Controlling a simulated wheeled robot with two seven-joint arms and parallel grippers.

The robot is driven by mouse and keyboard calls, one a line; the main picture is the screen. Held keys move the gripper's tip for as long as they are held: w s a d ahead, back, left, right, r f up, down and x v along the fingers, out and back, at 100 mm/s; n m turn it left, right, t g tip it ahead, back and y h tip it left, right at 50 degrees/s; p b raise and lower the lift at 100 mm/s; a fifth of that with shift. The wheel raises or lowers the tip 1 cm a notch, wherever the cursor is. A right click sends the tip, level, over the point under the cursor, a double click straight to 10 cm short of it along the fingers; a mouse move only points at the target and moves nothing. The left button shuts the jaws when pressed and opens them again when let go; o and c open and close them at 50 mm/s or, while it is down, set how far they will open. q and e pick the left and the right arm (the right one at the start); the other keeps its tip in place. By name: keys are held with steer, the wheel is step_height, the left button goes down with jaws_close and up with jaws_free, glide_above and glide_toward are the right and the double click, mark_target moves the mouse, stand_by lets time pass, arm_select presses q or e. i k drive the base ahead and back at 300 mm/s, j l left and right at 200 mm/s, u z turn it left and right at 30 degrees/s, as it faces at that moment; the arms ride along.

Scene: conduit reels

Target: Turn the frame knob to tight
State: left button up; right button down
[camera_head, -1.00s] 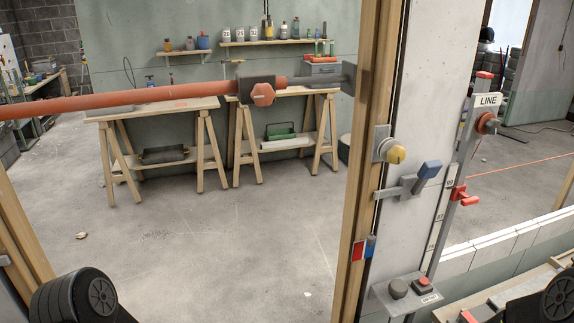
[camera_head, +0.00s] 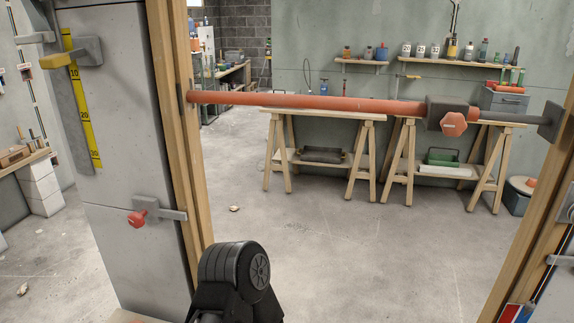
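A red-orange bar (camera_head: 310,101) spans the wooden door frame (camera_head: 178,130). Near its right end a dark clamp block carries a red hexagonal knob (camera_head: 453,123). A smaller red knob (camera_head: 138,217) on a grey bracket sits low on the grey wall left of the frame. A yellow-ended lever (camera_head: 56,61) is higher on that wall, beside a yellow scale (camera_head: 82,100). I cannot tell from the picture which one is the frame knob, and no tight mark is readable. Only a black joint of my arm shows at the bottom; neither gripper is in view.
Behind the opening stand two wooden sawhorse benches (camera_head: 318,116), with shelves of bottles (camera_head: 455,63) on the wall. A grey bin (camera_head: 517,196) stands at the right. The right frame post (camera_head: 535,220) borders the view.

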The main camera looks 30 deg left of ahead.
mark_target(135, 219)
steer(key=u, duration=1.9)
